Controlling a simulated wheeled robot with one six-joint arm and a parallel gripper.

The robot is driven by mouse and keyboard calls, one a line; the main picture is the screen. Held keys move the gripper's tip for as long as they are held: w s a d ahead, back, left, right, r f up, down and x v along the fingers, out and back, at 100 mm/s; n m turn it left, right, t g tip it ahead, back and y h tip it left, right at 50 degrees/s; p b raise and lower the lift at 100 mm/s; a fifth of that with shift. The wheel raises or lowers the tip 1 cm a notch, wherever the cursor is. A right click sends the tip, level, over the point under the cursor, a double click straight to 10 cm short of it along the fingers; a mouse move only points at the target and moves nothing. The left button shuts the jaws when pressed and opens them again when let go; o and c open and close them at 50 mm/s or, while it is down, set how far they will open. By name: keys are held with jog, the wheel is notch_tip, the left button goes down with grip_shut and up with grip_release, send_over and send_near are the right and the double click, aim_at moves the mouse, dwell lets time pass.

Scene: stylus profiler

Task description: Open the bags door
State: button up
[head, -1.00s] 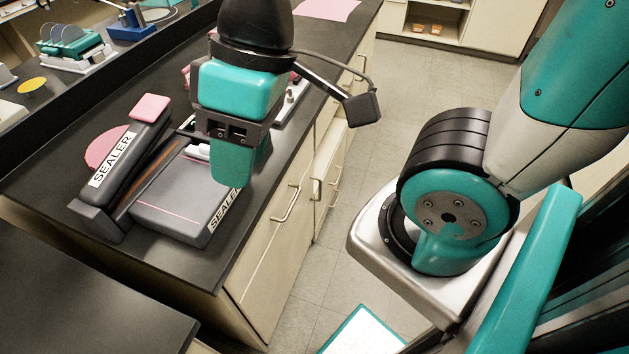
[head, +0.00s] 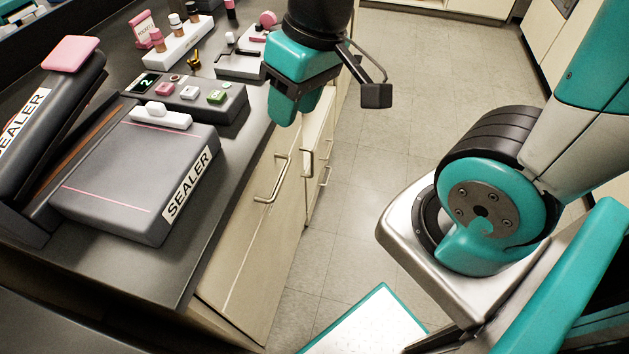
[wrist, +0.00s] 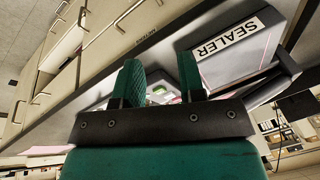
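Cream cabinet doors and drawers line the front of the dark counter. The nearest cabinet door (head: 258,247) is shut and has a metal bar handle (head: 272,180). Another handle (head: 308,163) shows just beyond it. I cannot read a bags label on any front in the head view. My gripper (head: 296,108) is above the counter's front edge, apart from the handles. In the wrist view, its two teal fingers (wrist: 160,82) are spread with nothing between them.
A grey sealer (head: 130,185) stands on the counter at left, near its front edge. A control box (head: 190,95) with coloured buttons and a white rack (head: 178,45) stand behind it. The tiled floor (head: 400,90) right of the cabinets is clear.

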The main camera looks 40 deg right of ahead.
jog(key=w+d+f+m+b, duration=0.4)
jog(key=f, duration=0.5)
jog(key=w+d+f+m+b, duration=0.3)
jog(key=d+f+m+b, duration=0.15)
jog(key=f, duration=0.45)
jog(key=w+d+f+m+b, duration=0.3)
jog(key=w+d+f+b, duration=0.15)
jog(key=f, duration=0.45)
jog(key=d+f+m+t+y, duration=0.4)
jog(key=d+f+m, duration=0.2)
jog(key=d+m, duration=0.3)
jog(key=d+f+m+t+y, duration=0.3)
jog(key=d+f+m, duration=0.3)
jog(key=d+m, duration=0.25)
jog(key=b, duration=0.2)
send_near(312, 174)
jog(key=w+a, duration=0.6)
jog(key=shift+w+a+r, duration=0.15)
jog(key=shift+w+r, duration=0.05)
jog(key=shift+r, duration=0.15)
grip_shut()
